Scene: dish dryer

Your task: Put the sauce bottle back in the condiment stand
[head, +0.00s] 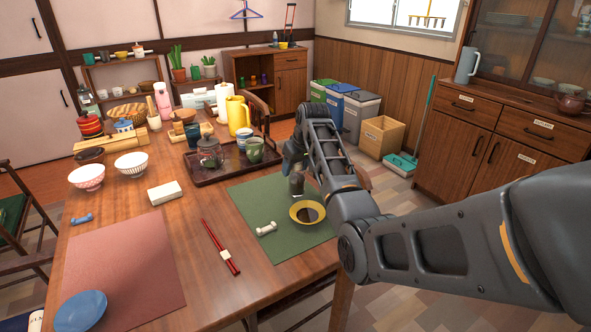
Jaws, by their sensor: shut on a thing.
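My gripper (296,168) is over the far part of the green mat (255,200), behind the yellow-rimmed bowl (307,213). It is shut on a small dark bottle (297,184), which looks upright. My arm partly hides the gripper, and I cannot tell whether the bottle's base touches the mat. I cannot clearly pick out the condiment stand. A light wooden holder (110,142) is at the far left of the table, but I cannot tell whether it is the stand.
A dark tray (212,179) with a teapot and cups lies left of my gripper. A yellow jug (238,115) stands behind it. The red mat (125,260) is mostly bare.

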